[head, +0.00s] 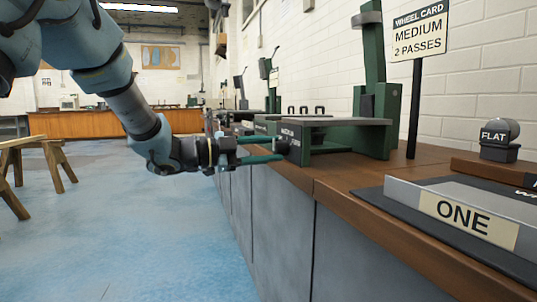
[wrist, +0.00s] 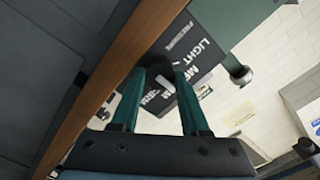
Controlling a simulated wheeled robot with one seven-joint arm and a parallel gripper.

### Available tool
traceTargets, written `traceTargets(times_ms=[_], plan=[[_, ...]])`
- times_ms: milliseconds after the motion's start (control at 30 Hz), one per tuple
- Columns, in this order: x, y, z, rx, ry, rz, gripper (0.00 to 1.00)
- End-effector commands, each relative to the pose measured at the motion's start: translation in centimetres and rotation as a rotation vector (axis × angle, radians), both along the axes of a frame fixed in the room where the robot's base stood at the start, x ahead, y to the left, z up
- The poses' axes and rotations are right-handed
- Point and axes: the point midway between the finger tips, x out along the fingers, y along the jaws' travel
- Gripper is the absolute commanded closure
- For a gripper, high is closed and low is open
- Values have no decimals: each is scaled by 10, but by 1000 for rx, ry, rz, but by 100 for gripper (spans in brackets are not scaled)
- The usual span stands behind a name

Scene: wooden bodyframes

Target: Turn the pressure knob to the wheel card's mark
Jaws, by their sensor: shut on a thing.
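The wheel card (head: 420,32) stands on a dark post on the bench and reads "MEDIUM 2 PASSES". Behind it to the left is a green press (head: 376,115). The dark pressure knob (head: 282,145) is on the press's front end. My gripper (head: 276,149) reaches in from the left, with its green fingers shut on the knob. In the wrist view, the fingers flank the knob, and a black label plate (wrist: 207,52) beside it shows "LIGHT" and part of "MEDIUM". The plate's other words are partly hidden, and I cannot read where the knob points.
The wooden bench (head: 335,190) with grey fronts runs along the right wall. A tray labelled "ONE" (head: 468,218) and a "FLAT" piece (head: 497,140) sit at the near right. More presses stand further back. The blue floor at left is open, with a wooden trestle (head: 35,165).

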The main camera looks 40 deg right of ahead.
Motion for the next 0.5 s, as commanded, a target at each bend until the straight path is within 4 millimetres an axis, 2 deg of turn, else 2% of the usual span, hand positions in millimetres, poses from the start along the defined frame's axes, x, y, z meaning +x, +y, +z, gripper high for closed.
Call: traceTargets(times_ms=[433,467,500], plan=[[0,0,0,-1,-8,-1,100],[0,0,0,-1,-8,-1,52],[0,0,0,-1,-8,-1,47]])
